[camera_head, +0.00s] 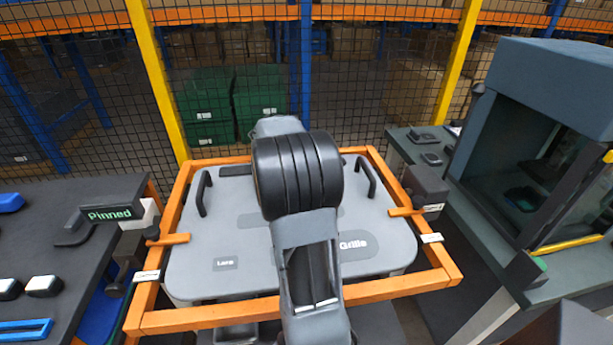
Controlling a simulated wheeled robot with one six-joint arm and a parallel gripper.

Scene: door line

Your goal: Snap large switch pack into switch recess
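A light grey door panel (220,247) lies in an orange frame (220,316) in the middle of the head view. My gripper does not show.
The dark left bench (95,235) holds a "Pinned" sign block (112,212), a blue tray (25,330) and a blue part. Clamps (425,190) flank the frame. A glass-fronted cabinet (540,150) stands at right. A mesh fence with yellow posts (158,80) closes the back.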

